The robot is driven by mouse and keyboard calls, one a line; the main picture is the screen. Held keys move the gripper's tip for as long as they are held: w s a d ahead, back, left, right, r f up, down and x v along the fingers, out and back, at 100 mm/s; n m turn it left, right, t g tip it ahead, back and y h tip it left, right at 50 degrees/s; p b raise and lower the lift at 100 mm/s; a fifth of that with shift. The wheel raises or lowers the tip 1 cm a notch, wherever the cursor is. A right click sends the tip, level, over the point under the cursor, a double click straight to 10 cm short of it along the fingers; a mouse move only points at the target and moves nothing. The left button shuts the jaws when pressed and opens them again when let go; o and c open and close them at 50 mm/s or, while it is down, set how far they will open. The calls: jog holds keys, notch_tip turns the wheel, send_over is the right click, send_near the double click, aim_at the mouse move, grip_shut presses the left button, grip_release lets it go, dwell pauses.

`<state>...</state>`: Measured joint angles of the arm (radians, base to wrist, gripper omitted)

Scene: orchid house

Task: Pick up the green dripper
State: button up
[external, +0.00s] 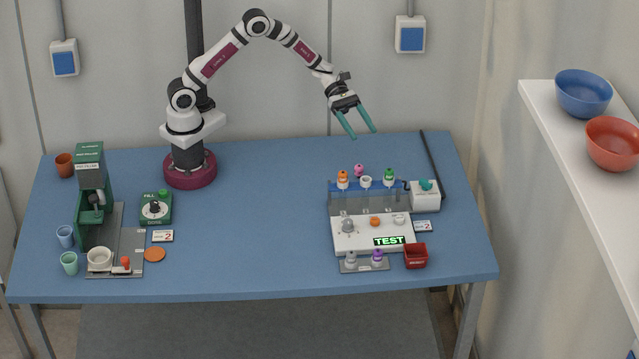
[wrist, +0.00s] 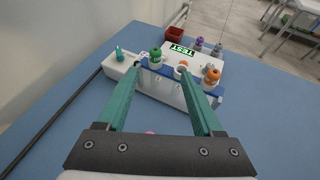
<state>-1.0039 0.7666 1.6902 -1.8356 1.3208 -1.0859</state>
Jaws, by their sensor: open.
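The green dripper (external: 389,176) stands upright at the right end of the blue-edged rack (external: 334,186), beside an empty-looking white ring. In the wrist view the green dripper (wrist: 155,54) shows beyond my fingers, between their tips in the picture. My gripper (external: 363,135) is open and empty, with teal fingers angled down, above and behind the rack. It also shows in the wrist view (wrist: 160,70), apart from the dripper. The dripper's lower part is partly hidden by the rack.
A black rod (external: 432,163) lies at the right. The table's middle is clear.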

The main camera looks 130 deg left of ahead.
aim_at(389, 170)
jog(key=shift+n, duration=0.4)
jog(key=x, duration=1)
jog(key=a+f+x, duration=0.1)
jog(key=x, duration=0.4)
jog(key=shift+w+f, duration=0.15)
jog(key=shift+w, duration=0.05)
grip_shut()
